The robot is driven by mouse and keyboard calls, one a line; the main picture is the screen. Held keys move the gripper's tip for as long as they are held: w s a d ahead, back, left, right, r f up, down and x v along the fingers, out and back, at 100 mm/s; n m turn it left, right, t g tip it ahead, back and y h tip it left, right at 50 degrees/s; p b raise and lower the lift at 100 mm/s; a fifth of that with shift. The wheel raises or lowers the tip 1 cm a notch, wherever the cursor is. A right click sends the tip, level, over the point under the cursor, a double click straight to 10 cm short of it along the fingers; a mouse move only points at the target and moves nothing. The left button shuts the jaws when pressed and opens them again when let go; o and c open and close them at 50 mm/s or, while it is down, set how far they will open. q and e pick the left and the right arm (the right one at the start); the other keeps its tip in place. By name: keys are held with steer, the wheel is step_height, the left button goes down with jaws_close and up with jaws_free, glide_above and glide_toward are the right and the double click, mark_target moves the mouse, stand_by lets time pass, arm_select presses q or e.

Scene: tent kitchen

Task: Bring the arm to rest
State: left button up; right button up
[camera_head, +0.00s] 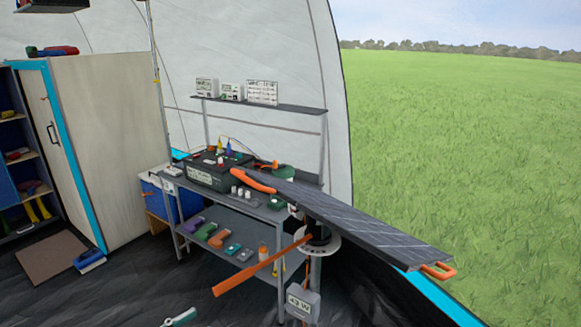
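Neither of my grippers is clearly in view. A long orange lever (255,270) sticks out down to the left from a post with a round white marked disc (319,244). A dark panel (350,215) with pale grid lines sits tilted above the post, its right end lower. An orange handle (437,270) is on its right end, and another orange handle (253,181) is at its left end. A small pale and teal piece (180,317) shows near the bottom edge; I cannot tell what it is.
A grey workbench (226,202) holds a dark device (215,170); its lower shelf carries several small items. A small grey box (302,303) hangs low on the post. A cabinet (105,140) stands left. A blue-and-white object (90,261) lies on the floor. Dark floor at front left is mostly clear.

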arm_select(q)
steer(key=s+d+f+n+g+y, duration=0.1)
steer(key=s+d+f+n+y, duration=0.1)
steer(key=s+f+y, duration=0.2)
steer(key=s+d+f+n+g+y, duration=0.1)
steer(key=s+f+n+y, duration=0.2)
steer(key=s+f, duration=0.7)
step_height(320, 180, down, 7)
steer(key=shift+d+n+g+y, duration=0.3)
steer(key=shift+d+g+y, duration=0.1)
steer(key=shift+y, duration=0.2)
